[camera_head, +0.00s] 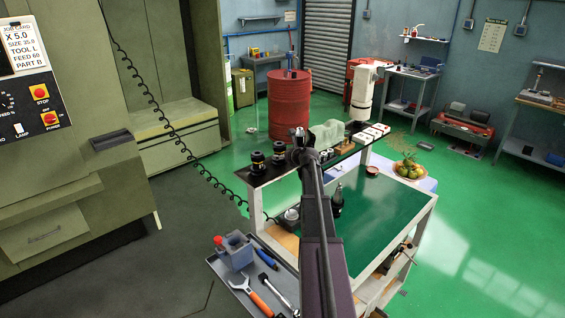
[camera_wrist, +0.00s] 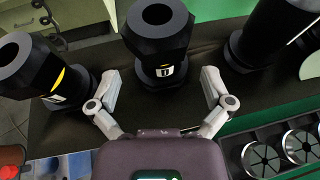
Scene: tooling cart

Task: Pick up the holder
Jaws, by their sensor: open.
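Several black tool holders stand on the dark top shelf of the cart. In the wrist view one holder (camera_wrist: 158,40), with a round hole in its top and a yellow-white label, stands between the spread fingers of my gripper (camera_wrist: 161,77). The gripper is open, and I see no finger clearly touching it. A second holder (camera_wrist: 38,70) is at the left and a third (camera_wrist: 275,35) at the right. In the head view two holders (camera_head: 257,163) (camera_head: 280,154) show left of my gripper (camera_head: 301,142); my arm hides part of the shelf.
The shelf (camera_head: 268,176) also bears a pale translucent block (camera_head: 327,134) and white blocks (camera_head: 372,132) to the right. A dark bottle (camera_head: 337,200) stands on the green worktop (camera_head: 385,205) below. A grey tray (camera_head: 225,268) with tools is at the front left.

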